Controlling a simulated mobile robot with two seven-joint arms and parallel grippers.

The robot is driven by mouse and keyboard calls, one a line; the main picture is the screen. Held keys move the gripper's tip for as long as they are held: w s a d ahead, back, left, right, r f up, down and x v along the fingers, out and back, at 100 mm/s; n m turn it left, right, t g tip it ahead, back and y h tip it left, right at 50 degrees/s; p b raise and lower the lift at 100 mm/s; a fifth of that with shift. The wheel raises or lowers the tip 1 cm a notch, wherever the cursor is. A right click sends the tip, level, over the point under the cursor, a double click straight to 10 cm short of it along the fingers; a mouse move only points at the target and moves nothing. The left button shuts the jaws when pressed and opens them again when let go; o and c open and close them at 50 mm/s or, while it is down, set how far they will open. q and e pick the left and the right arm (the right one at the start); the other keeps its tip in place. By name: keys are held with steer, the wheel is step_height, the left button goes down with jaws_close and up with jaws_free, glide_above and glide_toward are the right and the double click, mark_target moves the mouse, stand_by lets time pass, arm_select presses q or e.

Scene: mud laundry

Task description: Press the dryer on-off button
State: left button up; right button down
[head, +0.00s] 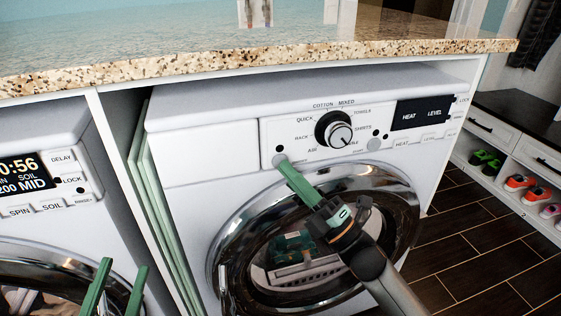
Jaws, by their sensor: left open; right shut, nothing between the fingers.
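The white dryer (203,176) stands under the granite counter, with its round glass door closed. Its panel has a black dial (334,130) in the middle and a dark display (421,113) at the right. A round grey button (279,160) sits at the panel's lower left. My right gripper (283,164) is shut and empty, its green fingertips at the lower edge of this button; I cannot tell whether they touch it. More small round buttons (374,144) sit right of the dial. My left gripper (121,284) is open and empty at the bottom left, in front of the washer.
A washer (40,150) with a lit display stands to the left, beyond a narrow gap holding green-edged panels (160,215). The granite counter (270,55) overhangs both machines. A shoe shelf (520,180) stands at the right. The dark tiled floor there is clear.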

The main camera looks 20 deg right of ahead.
steer(key=shift+s, duration=0.3)
steer(key=shift+s, duration=0.1)
steer(key=s+p, duration=0.1)
steer(key=s, duration=0.4)
steer(key=shift+s+d, duration=0.15)
steer(key=shift+s, duration=0.25)
